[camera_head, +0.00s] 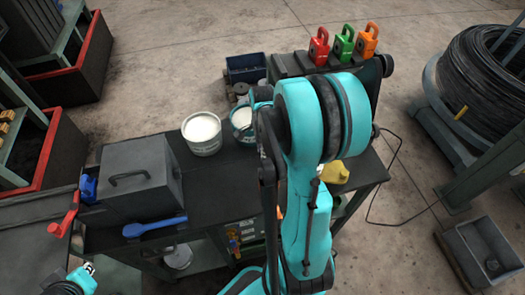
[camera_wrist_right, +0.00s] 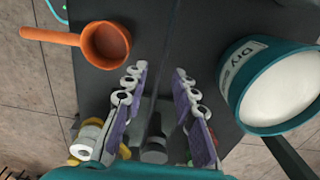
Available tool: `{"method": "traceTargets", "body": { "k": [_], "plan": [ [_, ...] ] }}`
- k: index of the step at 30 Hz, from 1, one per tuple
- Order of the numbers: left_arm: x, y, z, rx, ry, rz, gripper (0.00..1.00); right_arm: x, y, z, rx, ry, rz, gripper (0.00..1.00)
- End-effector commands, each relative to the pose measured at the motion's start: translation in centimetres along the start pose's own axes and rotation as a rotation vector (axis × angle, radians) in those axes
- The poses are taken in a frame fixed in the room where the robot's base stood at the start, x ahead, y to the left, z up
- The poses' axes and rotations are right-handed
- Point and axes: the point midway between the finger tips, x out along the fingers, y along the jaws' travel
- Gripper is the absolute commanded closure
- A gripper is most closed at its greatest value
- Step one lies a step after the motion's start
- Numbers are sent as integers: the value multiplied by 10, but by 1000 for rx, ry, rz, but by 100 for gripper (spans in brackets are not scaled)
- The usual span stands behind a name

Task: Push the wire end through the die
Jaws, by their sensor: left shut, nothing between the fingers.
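A large coil of dark wire (camera_head: 485,70) sits on a teal stand at the right of the head view; I cannot make out its free end. I cannot pick out the die for certain; my right arm covers the middle of the bench. My right gripper shows in the right wrist view (camera_wrist_right: 157,76); its two fingers stand apart with nothing seen held, above a dark surface between an orange ladle and a teal tub. The arm hides it in the head view. My left gripper (camera_head: 87,269) is shut and empty at the lower left, short of the bench.
The dark bench (camera_head: 205,172) carries a grey lidded box (camera_head: 140,175), a blue tool (camera_head: 155,227) and a white-filled can (camera_head: 202,133). The teal tub (camera_wrist_right: 275,90) and orange ladle (camera_wrist_right: 105,44) flank my right fingers. Red, green and orange padlock-like pieces (camera_head: 343,42) stand behind.

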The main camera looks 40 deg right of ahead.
Motion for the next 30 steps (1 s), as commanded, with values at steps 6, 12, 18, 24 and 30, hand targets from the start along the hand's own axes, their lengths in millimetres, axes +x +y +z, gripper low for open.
{"method": "traceTargets", "body": {
  "k": [6,12,18,24,30],
  "plan": [
    [0,0,0,0,0,0,100,0,0,0,0,0,0,83],
    [0,0,0,0,0,0,100,-1,0,0,-1,0,0,100],
    [0,0,0,0,0,0,100,0,0,4,-2,0,0,100],
    [3,0,2,0,0,0,100,0,0,33,-7,-1,-1,100],
    [9,0,6,0,0,0,100,1,0,88,-10,-2,0,100]
  ]
}}
